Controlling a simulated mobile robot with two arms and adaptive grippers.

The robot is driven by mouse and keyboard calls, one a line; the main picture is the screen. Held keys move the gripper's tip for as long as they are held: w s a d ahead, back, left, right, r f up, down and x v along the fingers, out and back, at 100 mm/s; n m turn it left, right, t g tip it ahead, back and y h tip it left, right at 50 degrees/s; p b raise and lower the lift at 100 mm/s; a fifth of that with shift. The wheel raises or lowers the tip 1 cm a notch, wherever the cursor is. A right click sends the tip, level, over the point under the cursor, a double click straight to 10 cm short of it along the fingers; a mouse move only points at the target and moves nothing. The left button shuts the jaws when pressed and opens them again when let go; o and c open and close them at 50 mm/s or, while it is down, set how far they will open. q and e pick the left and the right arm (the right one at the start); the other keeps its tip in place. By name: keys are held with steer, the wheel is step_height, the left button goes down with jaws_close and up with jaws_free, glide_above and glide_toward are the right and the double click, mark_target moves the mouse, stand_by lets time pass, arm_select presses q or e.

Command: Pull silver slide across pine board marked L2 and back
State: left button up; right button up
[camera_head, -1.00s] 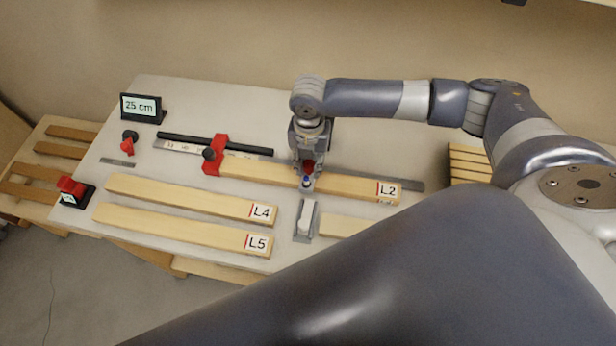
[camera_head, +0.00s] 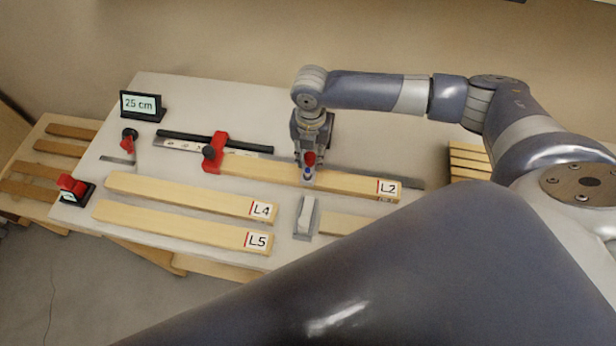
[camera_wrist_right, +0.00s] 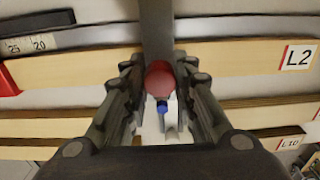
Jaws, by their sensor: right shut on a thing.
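The pine board (camera_head: 355,185) marked L2 lies across the bench, with its label near its right end. My right gripper (camera_head: 309,165) is over the middle of this board, shut on a red knob (camera_head: 310,158) with a blue part just below it. In the right wrist view the red knob (camera_wrist_right: 160,78) sits between the two fingers of my right gripper (camera_wrist_right: 161,95). A grey bar (camera_wrist_right: 156,28) runs from the top of that view to the knob, crossing in front of the L2 board (camera_wrist_right: 235,57). I cannot tell how bar and knob join. My left gripper is out of view.
A red stop (camera_head: 215,155) with a black knob is at the L2 board's left. Boards L4 (camera_head: 185,195) and L5 (camera_head: 175,225) lie nearer. A grey holder with a white piece (camera_head: 306,215) stands close. A display (camera_head: 142,107) reads 25 cm.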

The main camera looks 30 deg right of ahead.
steer(key=shift+w+d+b, duration=0.3)
steer(key=shift+w+d, duration=0.35)
steer(key=shift+w, duration=0.25)
steer(key=shift+w+d+b, duration=0.3)
steer(key=shift+w+d, duration=0.4)
steer(key=shift+w, duration=0.2)
steer(key=shift+w+d+b, duration=0.3)
steer(key=shift+w+d, duration=0.35)
steer(key=shift+w, duration=0.25)
steer(key=o, duration=0.9)
step_height(320, 180, up, 3)
steer(key=p, duration=0.3)
steer(key=shift+r, duration=3)
